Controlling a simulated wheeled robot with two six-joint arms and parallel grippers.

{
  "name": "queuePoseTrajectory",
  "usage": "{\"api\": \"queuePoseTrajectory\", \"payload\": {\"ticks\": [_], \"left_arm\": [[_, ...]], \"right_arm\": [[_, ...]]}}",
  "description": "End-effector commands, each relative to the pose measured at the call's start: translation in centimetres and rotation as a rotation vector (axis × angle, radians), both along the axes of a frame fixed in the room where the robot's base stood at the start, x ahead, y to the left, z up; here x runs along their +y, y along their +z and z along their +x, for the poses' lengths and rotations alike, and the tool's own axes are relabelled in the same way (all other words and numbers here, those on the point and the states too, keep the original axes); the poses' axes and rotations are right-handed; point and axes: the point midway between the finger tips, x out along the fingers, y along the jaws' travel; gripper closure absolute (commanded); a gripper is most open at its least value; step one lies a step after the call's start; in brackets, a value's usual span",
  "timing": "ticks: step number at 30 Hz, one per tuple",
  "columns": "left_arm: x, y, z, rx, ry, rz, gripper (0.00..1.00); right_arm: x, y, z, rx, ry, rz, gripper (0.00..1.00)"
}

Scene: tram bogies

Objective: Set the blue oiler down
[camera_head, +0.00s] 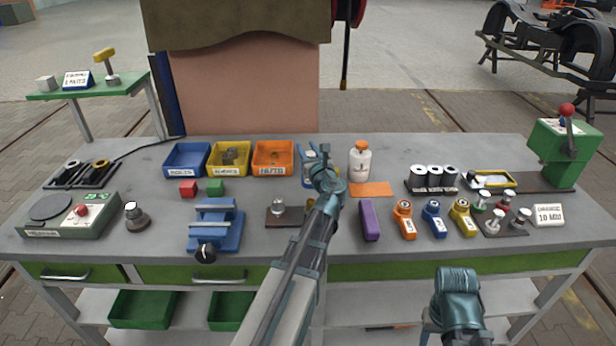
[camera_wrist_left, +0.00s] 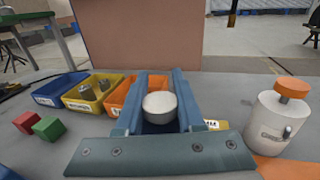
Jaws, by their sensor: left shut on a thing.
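My left gripper (camera_head: 314,160) reaches over the bench and is shut on the blue oiler (camera_head: 307,181). The arm hides much of the oiler in the head view. In the left wrist view the oiler's round grey top (camera_wrist_left: 160,106) sits between the two fingers, with a little blue below it. The oiler looks upright; whether its base touches the bench I cannot tell. A white oiler with an orange cap (camera_head: 360,162) stands just to its right, apart from it.
Blue (camera_head: 186,174), yellow (camera_head: 229,173) and orange (camera_head: 272,172) bins stand to the left. An orange mat (camera_head: 371,189) lies in front of the white oiler. A purple block (camera_head: 369,220) and a small plate with a round part (camera_head: 290,217) are nearer the front edge.

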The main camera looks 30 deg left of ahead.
Motion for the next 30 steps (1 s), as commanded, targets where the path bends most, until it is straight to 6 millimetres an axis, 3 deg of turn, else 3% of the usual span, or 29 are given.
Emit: {"api": "queuePoseTrajectory", "payload": {"ticks": [1, 2, 11, 20, 30], "left_arm": [[0.0, -1.6, 0.0, 0.000, 0.000, 0.000, 1.00], [0.0, -1.9, 0.0, 0.000, 0.000, 0.000, 1.00], [0.0, -2.4, 0.0, 0.000, 0.000, 0.000, 1.00], [0.0, -5.8, 0.0, 0.000, 0.000, 0.000, 1.00], [0.0, -5.8, 0.0, 0.000, 0.000, 0.000, 1.00]], "right_arm": [[0.0, -1.6, 0.0, 0.000, 0.000, 0.000, 0.50], [0.0, -1.9, 0.0, 0.000, 0.000, 0.000, 0.50], [0.0, -2.4, 0.0, 0.000, 0.000, 0.000, 0.50], [0.0, -5.8, 0.0, 0.000, 0.000, 0.000, 0.50], [0.0, -5.8, 0.0, 0.000, 0.000, 0.000, 0.50]]}}
